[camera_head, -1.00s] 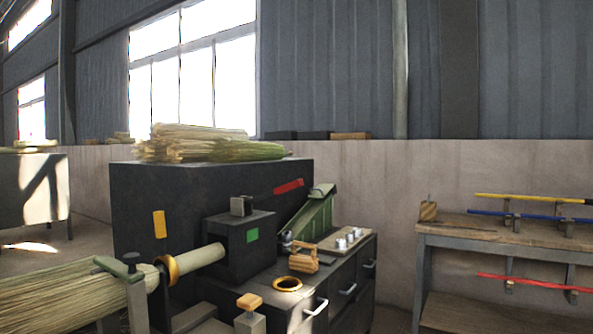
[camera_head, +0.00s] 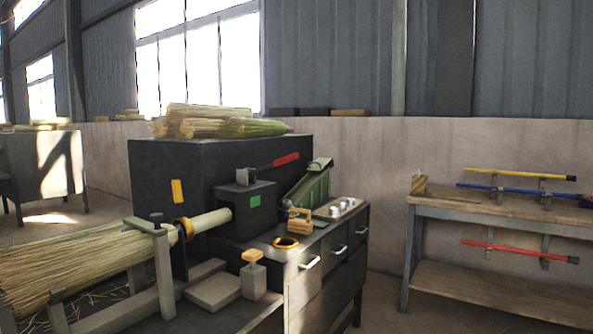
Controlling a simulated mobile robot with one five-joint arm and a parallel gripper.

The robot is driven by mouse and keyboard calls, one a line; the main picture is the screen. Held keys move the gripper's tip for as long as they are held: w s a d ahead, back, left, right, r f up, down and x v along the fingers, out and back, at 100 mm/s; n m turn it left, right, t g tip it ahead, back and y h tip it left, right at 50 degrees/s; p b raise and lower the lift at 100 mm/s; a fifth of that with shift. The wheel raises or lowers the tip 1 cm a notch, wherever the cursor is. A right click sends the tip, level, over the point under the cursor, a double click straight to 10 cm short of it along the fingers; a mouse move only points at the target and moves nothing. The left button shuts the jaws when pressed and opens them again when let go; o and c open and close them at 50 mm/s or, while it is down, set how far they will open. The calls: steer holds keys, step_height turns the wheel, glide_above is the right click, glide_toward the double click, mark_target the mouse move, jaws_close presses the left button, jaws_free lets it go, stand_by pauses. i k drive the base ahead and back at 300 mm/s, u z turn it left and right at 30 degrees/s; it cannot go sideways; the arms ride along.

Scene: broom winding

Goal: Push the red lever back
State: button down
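The red lever (camera_head: 286,159) is a bar with a red grip on top of the dark machine box (camera_head: 240,211). It runs from a pivot block (camera_head: 243,177) up and to the right, over the box and in front of the large dark cabinet. My gripper is not in view.
The dark cabinet (camera_head: 150,165) carries more straw (camera_head: 205,122). A drawer bench (camera_head: 318,262) holds a yellow ring (camera_head: 286,243) and a small wooden block tool (camera_head: 300,220). A wooden workbench (camera_head: 470,218) with coloured rods stands right. Floor between the benches looks clear.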

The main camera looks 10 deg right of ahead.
mark_target(290, 158)
steer(key=u, duration=2.05)
steer(key=k, duration=0.95)
steer(key=z, duration=1.05)
steer(key=i, duration=0.95)
